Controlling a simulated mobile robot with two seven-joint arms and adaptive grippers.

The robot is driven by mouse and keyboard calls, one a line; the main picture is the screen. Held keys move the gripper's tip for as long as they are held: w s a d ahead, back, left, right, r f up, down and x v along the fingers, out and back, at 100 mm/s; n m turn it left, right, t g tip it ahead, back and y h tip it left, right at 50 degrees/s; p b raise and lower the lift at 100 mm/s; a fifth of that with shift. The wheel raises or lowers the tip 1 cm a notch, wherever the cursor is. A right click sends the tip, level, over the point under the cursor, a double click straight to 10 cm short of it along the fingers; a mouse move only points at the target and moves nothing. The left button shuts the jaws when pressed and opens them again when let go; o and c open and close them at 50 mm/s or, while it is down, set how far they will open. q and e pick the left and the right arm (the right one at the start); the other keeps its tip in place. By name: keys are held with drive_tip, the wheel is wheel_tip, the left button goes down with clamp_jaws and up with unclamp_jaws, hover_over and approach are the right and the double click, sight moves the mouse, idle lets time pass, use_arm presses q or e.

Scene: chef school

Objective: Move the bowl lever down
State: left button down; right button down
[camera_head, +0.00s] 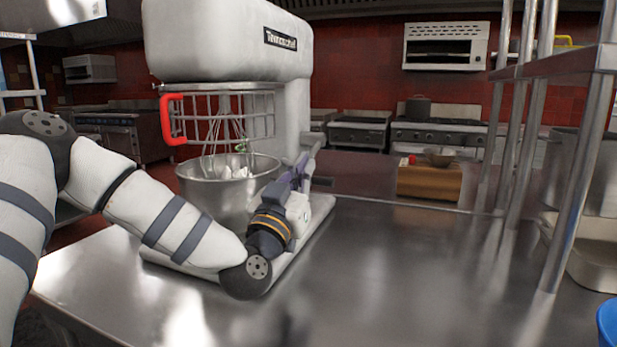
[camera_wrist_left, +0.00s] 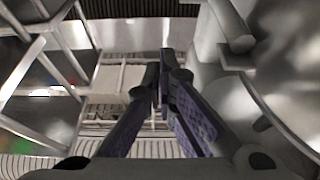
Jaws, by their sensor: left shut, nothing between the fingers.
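The large white stand mixer (camera_head: 230,40) stands on the steel table. Its metal bowl (camera_head: 228,185) sits under the wire guard, with a whisk and some white contents inside. The bowl also shows at the right of the left wrist view (camera_wrist_left: 290,70). My left gripper (camera_head: 301,170) is at the right side of the mixer, beside the bowl. Its purple-grey fingers (camera_wrist_left: 165,72) are shut with nothing between them. A grey rod-like part, which looks like the bowl lever (camera_wrist_left: 230,25), is right of the fingertips in the wrist view, apart from them. My right gripper is out of view.
The mixer guard has a red handle (camera_head: 172,120). A wooden block (camera_head: 430,183) with a small bowl stands behind on the right. A steel shelf rack (camera_head: 570,170) is at the right. The front middle of the steel table (camera_head: 400,280) is clear.

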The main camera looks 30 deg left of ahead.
use_arm(q)
drive_tip(key=w+a+f+b, duration=0.1)
drive_tip(key=w+f, duration=0.1)
drive_tip(key=w, duration=0.4)
drive_tip(key=shift+a, duration=0.2)
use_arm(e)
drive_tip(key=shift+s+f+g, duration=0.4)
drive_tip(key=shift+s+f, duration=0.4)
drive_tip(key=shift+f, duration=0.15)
use_arm(q)
drive_tip(key=shift+w+f, duration=0.25)
drive_tip(key=shift+f, duration=0.45)
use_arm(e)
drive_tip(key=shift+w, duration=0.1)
use_arm(q)
drive_tip(key=shift+r, duration=0.1)
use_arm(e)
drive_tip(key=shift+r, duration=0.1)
